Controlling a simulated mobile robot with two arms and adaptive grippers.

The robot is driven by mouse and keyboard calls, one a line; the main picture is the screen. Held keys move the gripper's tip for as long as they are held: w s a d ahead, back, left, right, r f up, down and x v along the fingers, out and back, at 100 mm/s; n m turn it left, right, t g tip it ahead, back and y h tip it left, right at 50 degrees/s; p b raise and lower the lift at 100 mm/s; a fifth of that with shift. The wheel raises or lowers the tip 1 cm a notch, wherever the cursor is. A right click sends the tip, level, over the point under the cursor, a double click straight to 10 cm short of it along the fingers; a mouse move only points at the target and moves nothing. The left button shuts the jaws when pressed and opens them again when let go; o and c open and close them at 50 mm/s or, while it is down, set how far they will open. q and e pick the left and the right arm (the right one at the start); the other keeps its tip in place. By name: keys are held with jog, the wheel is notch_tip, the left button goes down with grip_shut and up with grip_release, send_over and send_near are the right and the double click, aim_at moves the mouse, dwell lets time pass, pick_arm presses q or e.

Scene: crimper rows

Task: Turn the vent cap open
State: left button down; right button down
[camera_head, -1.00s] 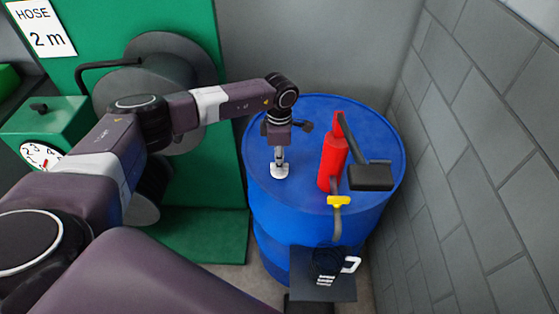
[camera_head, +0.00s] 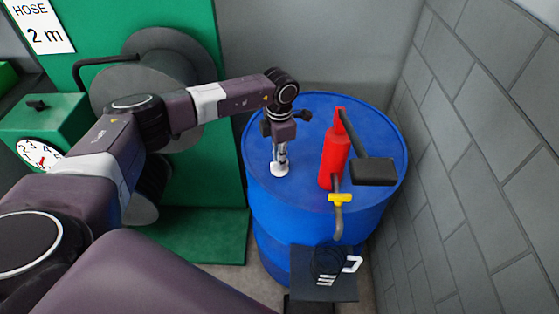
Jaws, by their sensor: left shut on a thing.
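The white vent cap (camera_head: 279,171) sits on the left part of the blue drum's top (camera_head: 305,200). My left gripper (camera_head: 281,161) points straight down from above and is shut on the vent cap. Its fingers hide part of the cap, so how far it is turned cannot be told. My right gripper is not in view.
A red pump body (camera_head: 334,160) with a dark grey block (camera_head: 374,172) and a yellow-handled tap (camera_head: 340,198) stands on the drum, right of my gripper. A black-and-white item lies on a dark stand (camera_head: 345,287) in front. A grey block wall (camera_head: 490,150) closes the right.

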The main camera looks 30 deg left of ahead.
pick_arm(q)
jog(key=n+b, duration=0.1)
jog(key=n, duration=0.2)
jog(key=shift+n, duration=0.4)
jog(key=n+b, duration=0.1)
jog(key=n, duration=0.2)
jog(key=shift+n, duration=0.3)
jog(key=n, duration=0.5)
jog(key=shift+w+b, duration=0.1)
jog(key=shift+b, duration=0.2)
jog(key=shift+r+n, duration=0.1)
jog(key=shift+n, duration=0.4)
jog(key=c, duration=2)
grip_release()
notch_tip(320, 180, up, 12)
jog(key=shift+f, duration=0.1)
